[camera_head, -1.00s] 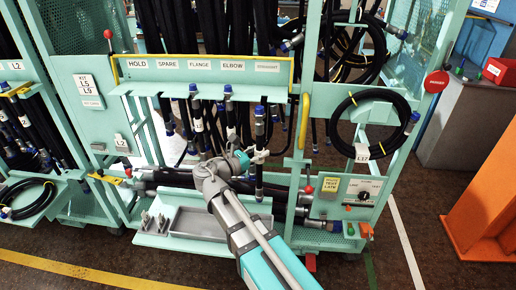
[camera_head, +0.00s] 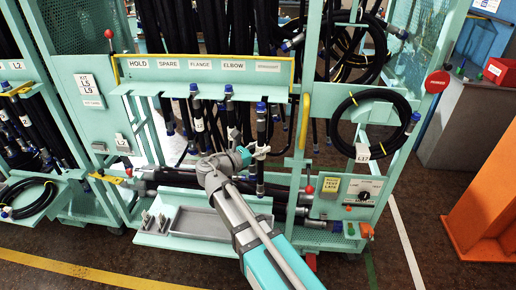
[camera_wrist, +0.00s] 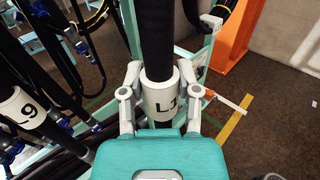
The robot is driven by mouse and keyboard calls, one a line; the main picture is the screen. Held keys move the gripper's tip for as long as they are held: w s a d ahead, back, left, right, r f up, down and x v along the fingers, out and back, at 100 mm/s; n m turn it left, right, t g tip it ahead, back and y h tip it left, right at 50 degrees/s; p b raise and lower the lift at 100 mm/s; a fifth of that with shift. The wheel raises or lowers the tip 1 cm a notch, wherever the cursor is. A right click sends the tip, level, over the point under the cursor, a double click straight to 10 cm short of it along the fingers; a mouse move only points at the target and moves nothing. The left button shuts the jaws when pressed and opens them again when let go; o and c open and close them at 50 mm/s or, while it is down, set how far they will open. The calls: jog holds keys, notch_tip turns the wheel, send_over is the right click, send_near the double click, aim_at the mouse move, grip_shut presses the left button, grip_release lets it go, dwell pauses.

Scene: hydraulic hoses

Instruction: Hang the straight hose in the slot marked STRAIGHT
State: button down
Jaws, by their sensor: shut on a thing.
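My gripper (camera_wrist: 160,98) is shut on a black straight hose (camera_wrist: 154,35) at its white collar, whose visible marking reads L1. In the head view, my gripper (camera_head: 259,151) holds this hose (camera_head: 261,171) upright. Its blue-capped top (camera_head: 261,107) shows just below the front edge of the teal rail (camera_head: 205,88). The small label at the right end of the label row, the STRAIGHT label (camera_head: 268,67), is above the hose. I cannot tell how far the hose is from the slot edge.
Hoses with blue caps hang at the rail to the left, including one marked L9 (camera_wrist: 22,108). A yellow post (camera_head: 304,122) stands close right of the held hose. A coiled hose (camera_head: 367,96) hangs further right. A grey tray (camera_head: 207,223) lies below.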

jog(key=w, duration=1.2)
jog(key=shift+w+d+f+b, duration=0.2)
jog(key=shift+f+b, duration=0.1)
dwell(1.7)
dwell(0.5)
jog(key=shift+c, duration=1.2)
grip_release()
jog(key=shift+s, duration=0.1)
jog(key=v, duration=1.2)
